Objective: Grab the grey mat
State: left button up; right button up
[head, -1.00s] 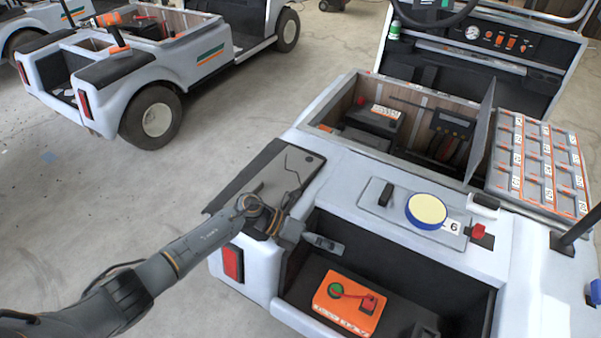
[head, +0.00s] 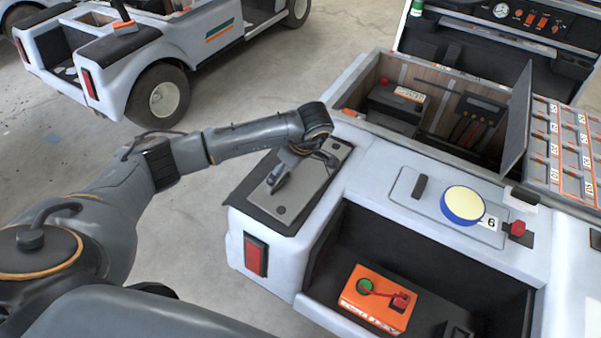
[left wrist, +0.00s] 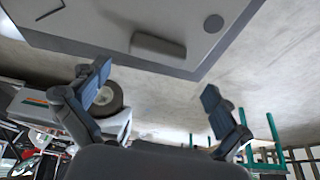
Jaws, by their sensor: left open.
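The grey mat (head: 306,190) is a flat grey plate with round spots near its ends, lying on the dark rear corner of the white cart. My left gripper (head: 288,172) is above it, reaching over from the left, and partly covers it. In the left wrist view the mat (left wrist: 110,28) fills the top, with a raised bar (left wrist: 158,46) on it. My left gripper's two fingers (left wrist: 152,92) are spread wide with nothing between them. I cannot tell whether a finger touches the mat. My right gripper is out of view.
The cart's rear bay holds an orange box (head: 375,300). A round yellow-and-blue knob (head: 463,204) sits on the cart's deck. Behind are an open compartment (head: 425,105) and a raised lid (head: 517,120). A second cart (head: 190,45) stands back left, with bare floor between.

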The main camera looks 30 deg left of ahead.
aim_at(279, 180)
pick_arm(q)
jog(key=shift+x, duration=3.15)
jog(key=shift+w+d, duration=0.15)
jog(key=shift+w, duration=0.05)
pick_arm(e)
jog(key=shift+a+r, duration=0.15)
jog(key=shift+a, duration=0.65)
pick_arm(q)
jog(key=shift+c, duration=0.4)
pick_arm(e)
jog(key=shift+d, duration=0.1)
pick_arm(q)
jog(key=c, duration=1.3)
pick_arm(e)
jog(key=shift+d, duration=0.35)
pick_arm(q)
jog(key=shift+r, duration=0.1)
jog(key=shift+c, duration=0.2)
